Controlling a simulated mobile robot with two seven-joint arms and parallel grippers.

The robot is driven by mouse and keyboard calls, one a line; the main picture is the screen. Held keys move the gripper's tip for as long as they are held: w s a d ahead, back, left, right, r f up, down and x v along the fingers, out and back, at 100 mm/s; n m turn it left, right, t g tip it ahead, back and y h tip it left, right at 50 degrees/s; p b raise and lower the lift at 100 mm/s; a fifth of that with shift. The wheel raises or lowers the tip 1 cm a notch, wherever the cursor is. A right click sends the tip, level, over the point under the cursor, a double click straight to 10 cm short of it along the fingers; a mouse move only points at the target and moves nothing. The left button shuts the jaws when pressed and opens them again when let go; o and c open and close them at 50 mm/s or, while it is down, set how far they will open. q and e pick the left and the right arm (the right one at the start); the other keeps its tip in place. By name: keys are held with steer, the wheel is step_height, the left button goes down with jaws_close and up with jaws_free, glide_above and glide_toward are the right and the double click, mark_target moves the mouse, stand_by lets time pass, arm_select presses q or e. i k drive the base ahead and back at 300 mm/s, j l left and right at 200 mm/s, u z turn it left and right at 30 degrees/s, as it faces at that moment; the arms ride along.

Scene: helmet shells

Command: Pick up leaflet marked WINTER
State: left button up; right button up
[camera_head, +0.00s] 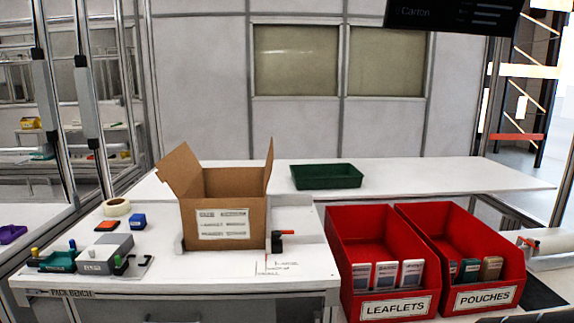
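Three upright leaflets, a left one (362,277), a middle one (385,275) and a right one (411,273), stand side by side at the front of a red bin (352,223) labelled LEAFLETS. They are pale with coloured top bands; the left band looks reddish and the other two bluish. Their print is too small to read, so I cannot tell which is marked WINTER. Neither of my grippers is in view.
A red POUCHES bin (459,225) with several pouches stands right of the leaflets bin. An open cardboard carton (243,185) sits on the white bench (205,270), left of the bins. A green tray (326,177) lies behind. Tape (117,207) and small blocks are at left.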

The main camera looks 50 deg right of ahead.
mark_target(361, 271)
steer(key=l+z, duration=0.45)
steer(key=l, duration=0.2)
steer(key=l+z, duration=0.5)
steer(key=l, duration=0.2)
